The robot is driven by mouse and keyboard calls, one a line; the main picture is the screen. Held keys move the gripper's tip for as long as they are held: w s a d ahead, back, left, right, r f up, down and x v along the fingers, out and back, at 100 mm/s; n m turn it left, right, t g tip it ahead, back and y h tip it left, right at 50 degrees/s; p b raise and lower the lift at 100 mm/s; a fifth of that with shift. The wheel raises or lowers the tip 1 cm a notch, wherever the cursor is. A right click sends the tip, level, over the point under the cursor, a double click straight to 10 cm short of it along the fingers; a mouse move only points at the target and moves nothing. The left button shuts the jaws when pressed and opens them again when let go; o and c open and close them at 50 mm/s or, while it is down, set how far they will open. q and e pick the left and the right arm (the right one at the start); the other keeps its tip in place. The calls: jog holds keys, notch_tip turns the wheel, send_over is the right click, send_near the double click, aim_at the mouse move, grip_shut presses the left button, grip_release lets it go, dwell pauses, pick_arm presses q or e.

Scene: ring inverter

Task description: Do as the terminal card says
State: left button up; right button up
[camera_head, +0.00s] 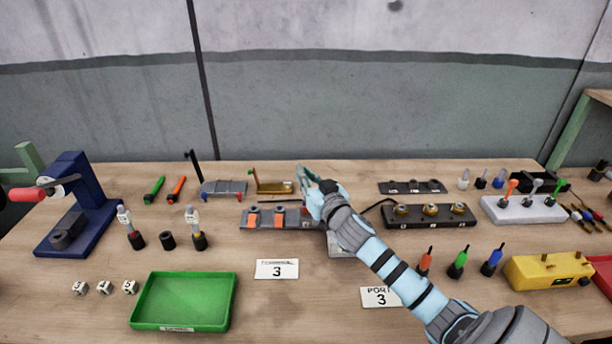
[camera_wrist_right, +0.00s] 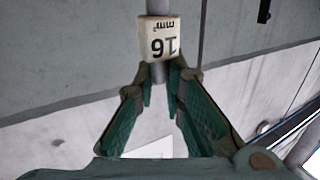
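The TERMINAL card (camera_head: 277,269) reads 3 and lies at the front middle of the bench. The PORT card (camera_head: 380,297) also reads 3 and lies to its right. My right gripper (camera_head: 303,172) is over the back middle of the bench. In the right wrist view its green fingers (camera_wrist_right: 160,85) close around a grey rod (camera_wrist_right: 158,72) bearing a white tag (camera_wrist_right: 158,40) marked 16 mm², upside down in the picture. In the head view the rod cannot be made out at the fingers. My left gripper is not in view.
A blue press (camera_head: 80,200) with a red handle stands at left. Two tagged pieces (camera_head: 130,225) stand near it, behind a green tray (camera_head: 185,302). A black three-post block (camera_head: 430,215), a white lever block (camera_head: 522,208) and a yellow box (camera_head: 548,272) are at right.

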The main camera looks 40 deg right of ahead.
jog(key=o, duration=0.4)
jog(key=shift+o, duration=0.2)
jog(key=v, duration=1.2)
jog(key=shift+r, duration=0.15)
jog(key=shift+r, duration=0.1)
